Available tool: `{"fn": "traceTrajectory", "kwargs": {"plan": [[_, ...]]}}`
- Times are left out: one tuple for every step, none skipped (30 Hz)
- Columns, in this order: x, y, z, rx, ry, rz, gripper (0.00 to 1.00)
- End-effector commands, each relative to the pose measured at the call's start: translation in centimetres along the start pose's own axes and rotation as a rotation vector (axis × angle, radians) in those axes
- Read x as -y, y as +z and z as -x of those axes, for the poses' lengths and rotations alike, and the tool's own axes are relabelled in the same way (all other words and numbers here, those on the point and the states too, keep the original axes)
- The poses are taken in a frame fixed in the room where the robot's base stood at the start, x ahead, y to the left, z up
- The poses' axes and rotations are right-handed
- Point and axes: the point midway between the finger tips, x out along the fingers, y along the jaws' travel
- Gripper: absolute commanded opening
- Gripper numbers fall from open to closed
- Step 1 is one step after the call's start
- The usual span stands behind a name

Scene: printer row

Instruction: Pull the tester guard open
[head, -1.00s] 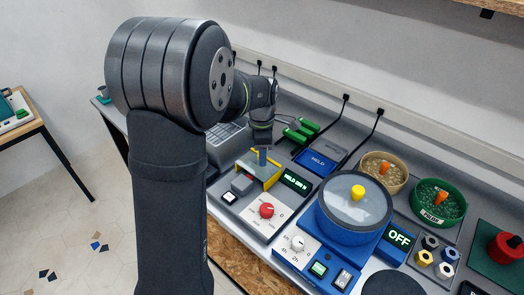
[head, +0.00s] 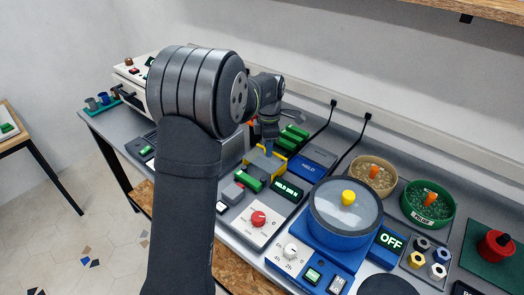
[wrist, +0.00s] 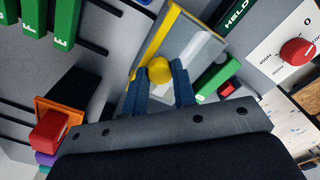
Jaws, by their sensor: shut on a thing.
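The tester (head: 258,218) has a red knob, a lit green display and a guard (head: 265,163) with yellow edges. In the wrist view, the guard (wrist: 190,45) is a see-through panel with a yellow strip and a round yellow knob (wrist: 160,68). My gripper (head: 268,147) is over the guard, its blue fingers shut on the yellow knob in the wrist view. A green bar (head: 248,183) lies uncovered on the tester, in front of the guard. My fingers hide the knob's sides.
A blue tumbler (head: 345,215) with a clear lid and yellow knob stands right of the tester. Green-handled pieces (head: 293,136) and a blue HELD tray (head: 308,166) lie behind. Bowls (head: 372,178) stand at the back right.

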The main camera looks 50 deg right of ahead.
Motion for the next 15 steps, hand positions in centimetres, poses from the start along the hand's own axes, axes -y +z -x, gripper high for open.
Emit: {"fn": "traceTrajectory", "kwargs": {"plan": [[-0.11, 0.05, 0.09, 0.001, 0.003, 0.000, 0.00], [-0.11, 0.05, 0.10, 0.001, 0.003, 0.000, 0.00], [-0.10, 0.04, 0.10, 0.001, 0.003, 0.000, 0.00], [-0.09, 0.03, 0.10, 0.000, 0.002, 0.000, 0.00], [-0.09, 0.03, 0.10, 0.000, 0.002, 0.000, 0.00], [-0.08, 0.03, 0.10, 0.001, 0.002, 0.000, 0.00], [-0.08, 0.02, 0.10, 0.000, 0.002, 0.000, 0.00], [-0.08, 0.02, 0.10, 0.000, 0.002, 0.000, 0.00], [-0.07, 0.01, 0.10, 0.000, 0.002, 0.000, 0.33], [-0.07, 0.01, 0.10, 0.000, 0.002, 0.000, 0.39], [-0.07, 0.01, 0.10, 0.000, 0.002, 0.000, 0.44], [-0.06, 0.01, 0.09, 0.000, 0.002, 0.000, 0.47], [-0.05, 0.01, 0.08, 0.000, 0.002, 0.000, 0.47], [-0.05, 0.01, 0.07, 0.000, 0.001, 0.000, 0.47], [-0.04, 0.01, 0.06, 0.000, 0.001, 0.000, 0.47]]}}
